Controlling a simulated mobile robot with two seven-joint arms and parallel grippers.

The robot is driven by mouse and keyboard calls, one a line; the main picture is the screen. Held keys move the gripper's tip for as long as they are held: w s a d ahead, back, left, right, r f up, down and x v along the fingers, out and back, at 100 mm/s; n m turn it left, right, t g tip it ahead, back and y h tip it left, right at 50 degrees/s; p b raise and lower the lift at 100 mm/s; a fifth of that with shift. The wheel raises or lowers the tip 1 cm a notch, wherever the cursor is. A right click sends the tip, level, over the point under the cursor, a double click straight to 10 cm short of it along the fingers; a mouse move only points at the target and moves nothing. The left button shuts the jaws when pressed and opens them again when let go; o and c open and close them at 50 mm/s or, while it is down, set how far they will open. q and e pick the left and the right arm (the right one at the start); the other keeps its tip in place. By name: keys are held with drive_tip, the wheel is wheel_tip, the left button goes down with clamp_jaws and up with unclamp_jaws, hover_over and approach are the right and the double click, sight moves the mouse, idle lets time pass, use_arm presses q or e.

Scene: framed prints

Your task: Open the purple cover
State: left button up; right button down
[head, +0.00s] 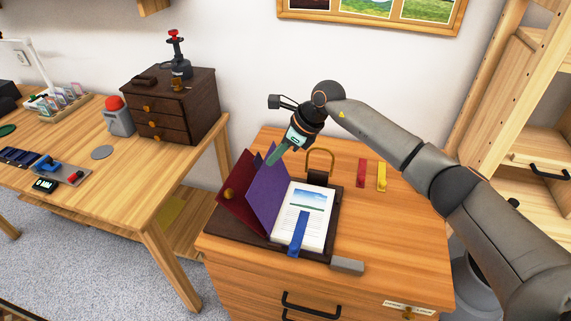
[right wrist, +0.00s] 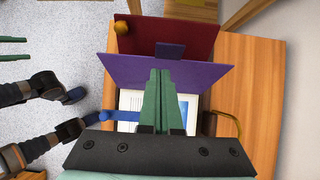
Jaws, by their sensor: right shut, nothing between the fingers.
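The purple cover (head: 266,203) stands raised and tilted at the left of a stack of white pages (head: 304,212). It also shows as a wide panel in the right wrist view (right wrist: 120,70). A dark red cover (head: 234,203) with a gold knob stands open behind it. My right gripper (head: 273,161) is shut and empty, its green fingertips at the upper edge of the purple cover. In the right wrist view the fingers (right wrist: 158,74) overlap the cover on the page side; contact is unclear. My left gripper's two green fingers (right wrist: 14,48) appear apart at the left edge there.
A blue strap (head: 298,235) lies over the pages, and a brass loop (head: 320,158) stands behind them. Red (head: 361,173) and yellow (head: 382,177) pieces and a grey block (head: 347,265) lie on the wooden cabinet top (head: 405,225). Its right side is mostly clear.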

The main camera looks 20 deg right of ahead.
sight(255, 160)
drive_tip(key=shift+w+a+f+b, duration=0.15)
drive_tip(key=shift+w+a+b, duration=0.2)
drive_tip(key=shift+w+a, duration=0.35)
drive_tip(key=shift+w+a+f+b, duration=0.15)
drive_tip(key=shift+w+a+b, duration=0.25)
drive_tip(key=shift+a, duration=0.45)
drive_tip(key=shift+a+r, duration=0.1)
